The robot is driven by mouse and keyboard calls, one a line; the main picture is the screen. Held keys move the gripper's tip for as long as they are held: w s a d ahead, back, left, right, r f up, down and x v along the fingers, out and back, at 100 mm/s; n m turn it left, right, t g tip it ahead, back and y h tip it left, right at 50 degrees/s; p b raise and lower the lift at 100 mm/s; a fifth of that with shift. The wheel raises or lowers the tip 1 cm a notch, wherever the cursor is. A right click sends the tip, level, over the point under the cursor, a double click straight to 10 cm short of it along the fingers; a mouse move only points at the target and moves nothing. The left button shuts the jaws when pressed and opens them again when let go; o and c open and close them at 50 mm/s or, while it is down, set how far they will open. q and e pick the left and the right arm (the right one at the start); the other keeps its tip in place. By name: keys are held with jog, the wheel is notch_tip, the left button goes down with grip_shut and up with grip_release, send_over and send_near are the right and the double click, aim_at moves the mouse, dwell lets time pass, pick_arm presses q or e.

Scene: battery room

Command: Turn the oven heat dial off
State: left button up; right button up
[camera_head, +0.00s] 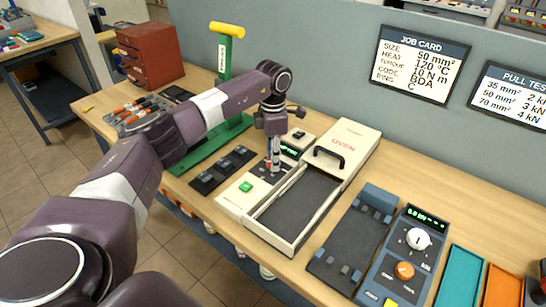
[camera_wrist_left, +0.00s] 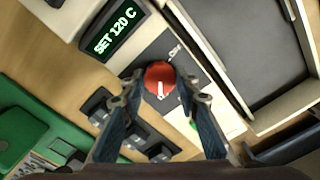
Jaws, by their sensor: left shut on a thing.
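The oven (camera_head: 228,200) is a cream unit on the bench with its own dark control panel. Its heat dial (camera_wrist_left: 160,78) is a round red knob with a white pointer, seen in the left wrist view. A green display (camera_wrist_left: 115,34) beside it reads SET 120 C. My left gripper (camera_head: 273,166) points down at the control panel. In the left wrist view its two fingers (camera_wrist_left: 163,90) are shut on the dial, one on each side. In the head view the gripper hides most of the dial. My right gripper is not in view.
The oven's lid (camera_head: 350,140) with a black handle lies at the back, leaving a dark tray (camera_head: 298,205) uncovered. A green press (camera_head: 222,60) with a yellow handle stands behind my left arm. A blue tester (camera_head: 395,262) stands to the right. A job card (camera_head: 421,64) lists heat 120 °C.

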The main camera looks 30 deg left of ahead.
pick_arm(q)
jog(key=n, duration=0.4)
jog(key=shift+r+n+p, duration=0.15)
jog(key=shift+n+p, duration=0.15)
jog(key=shift+n, duration=0.1)
jog(key=n, duration=0.3)
jog(key=shift+n+p, duration=0.3)
jog(key=n, duration=0.3)
jog(key=shift+w+n+p, duration=0.1)
jog(key=shift+n+p, duration=0.2)
jog(key=shift+p, duration=0.05)
jog(key=n, duration=0.3)
jog(key=shift+n+p, duration=0.3)
jog(key=shift+p, duration=0.1)
jog(key=n+p, duration=0.1)
jog(key=n, duration=0.5)
jog(key=shift+r+p, duration=0.1)
jog(key=shift+p, duration=0.3)
jog(key=n+p, duration=0.1)
jog(key=n, duration=0.2)
jog(key=shift+n, duration=0.4)
jog(key=shift+n+p, duration=0.7)
jog(key=shift+n, duration=1)
